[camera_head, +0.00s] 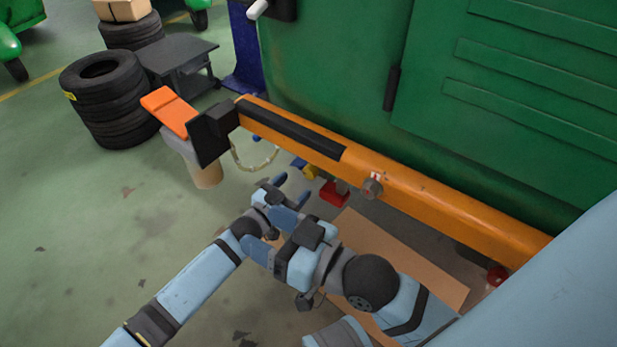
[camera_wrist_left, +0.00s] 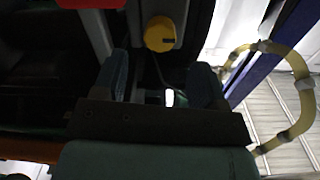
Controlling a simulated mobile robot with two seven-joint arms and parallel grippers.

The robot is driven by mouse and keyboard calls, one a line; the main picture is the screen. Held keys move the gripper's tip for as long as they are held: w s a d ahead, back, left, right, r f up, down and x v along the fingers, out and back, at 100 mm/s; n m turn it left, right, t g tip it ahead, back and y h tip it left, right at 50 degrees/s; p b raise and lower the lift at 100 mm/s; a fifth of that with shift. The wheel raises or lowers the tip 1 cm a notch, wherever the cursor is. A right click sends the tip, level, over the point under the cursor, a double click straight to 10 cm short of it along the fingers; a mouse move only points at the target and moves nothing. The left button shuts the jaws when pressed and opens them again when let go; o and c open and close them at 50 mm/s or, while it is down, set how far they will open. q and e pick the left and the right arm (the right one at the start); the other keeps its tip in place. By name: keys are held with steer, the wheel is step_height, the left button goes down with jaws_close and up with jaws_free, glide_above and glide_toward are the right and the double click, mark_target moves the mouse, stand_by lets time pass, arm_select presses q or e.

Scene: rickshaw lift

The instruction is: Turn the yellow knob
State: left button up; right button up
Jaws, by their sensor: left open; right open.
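The yellow knob (camera_head: 310,171) is small and partly hidden under the orange beam in the head view. In the left wrist view the round yellow knob (camera_wrist_left: 159,34) shows at the top, with a dark slot on its right side. My left gripper (camera_head: 291,190) is open, just below and left of the knob in the head view. In the wrist view its two dark fingers (camera_wrist_left: 160,82) stand apart, with the knob beyond and between them; I see no contact. My right gripper (camera_head: 262,230) is open and empty, pointing left, close to my left wrist.
The orange beam (camera_head: 420,198) runs along the green body (camera_head: 330,60) above the knob. A red part (camera_head: 334,193) sits right of the knob. A looped yellowish hose (camera_wrist_left: 300,68) hangs at the right in the wrist view. Stacked tyres (camera_head: 105,100) stand at the left.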

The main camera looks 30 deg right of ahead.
mark_target(307, 174)
arm_select(q)
steer(key=b+x, duration=0.1)
steer(key=x, duration=0.3)
steer(key=shift+w+d+f+b, duration=0.1)
steer(key=shift+w+d+b, duration=0.05)
steer(key=shift+d+b, duration=0.25)
steer(key=shift+w+d, duration=0.3)
steer(key=shift+d, duration=0.4)
arm_select(e)
steer(key=shift+n+g, duration=0.3)
steer(key=shift+g, duration=0.6)
steer(key=shift+a+f, duration=0.15)
steer(key=shift+f, duration=1.85)
arm_select(q)
steer(key=shift+c, duration=0.2)
